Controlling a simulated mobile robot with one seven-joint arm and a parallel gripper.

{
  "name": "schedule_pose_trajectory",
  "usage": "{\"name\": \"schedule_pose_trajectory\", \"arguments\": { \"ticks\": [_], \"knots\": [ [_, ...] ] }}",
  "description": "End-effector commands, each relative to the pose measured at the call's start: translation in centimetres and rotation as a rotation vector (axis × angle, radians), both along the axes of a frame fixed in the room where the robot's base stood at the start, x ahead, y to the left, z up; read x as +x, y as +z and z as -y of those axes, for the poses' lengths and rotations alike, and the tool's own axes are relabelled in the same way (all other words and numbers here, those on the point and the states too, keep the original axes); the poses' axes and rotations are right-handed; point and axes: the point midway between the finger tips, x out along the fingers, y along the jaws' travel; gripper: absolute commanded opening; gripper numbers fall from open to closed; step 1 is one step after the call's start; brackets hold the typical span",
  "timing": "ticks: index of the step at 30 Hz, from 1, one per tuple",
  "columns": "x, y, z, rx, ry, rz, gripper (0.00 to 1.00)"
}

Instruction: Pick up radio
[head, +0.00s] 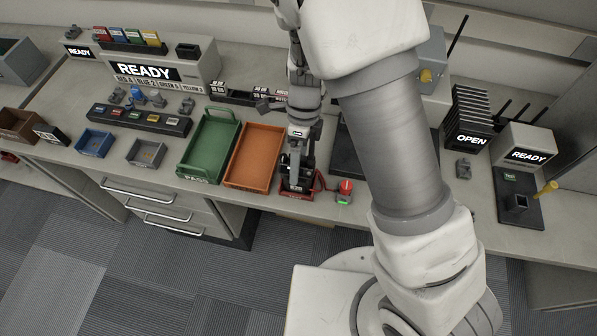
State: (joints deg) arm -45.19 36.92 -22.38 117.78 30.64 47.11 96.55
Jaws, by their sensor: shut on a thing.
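My gripper (297,160) points down near the front edge of the workbench, just right of the orange tray. It is shut on a dark, boxy thing that looks like the radio (297,181). The radio is roughly upright, over a small red-edged base (297,196) with a label. I cannot tell whether the radio touches this base. My gripper and arm hide the radio's upper part and much of the bench behind it.
The orange tray (279,133) and green tray (232,119) stand to the left, both empty. A small device with a red top (345,188) and green light stands close on the right. A black rack marked OPEN (474,139) and a READY station (528,156) are farther right.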

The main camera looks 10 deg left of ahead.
Motion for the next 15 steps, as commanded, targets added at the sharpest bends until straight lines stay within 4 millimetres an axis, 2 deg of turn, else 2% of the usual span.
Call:
{"name": "schedule_pose_trajectory", "arguments": {
  "ticks": [1, 7, 15],
  "knots": [
    [0.00, -0.01, 0.02, 0.000, -0.001, 0.000, 0.35],
    [-0.01, -0.03, 0.03, -0.001, -0.001, 0.000, 0.00],
    [-0.04, -0.01, 0.04, -0.001, -0.001, -0.001, 0.00]
  ]
}}
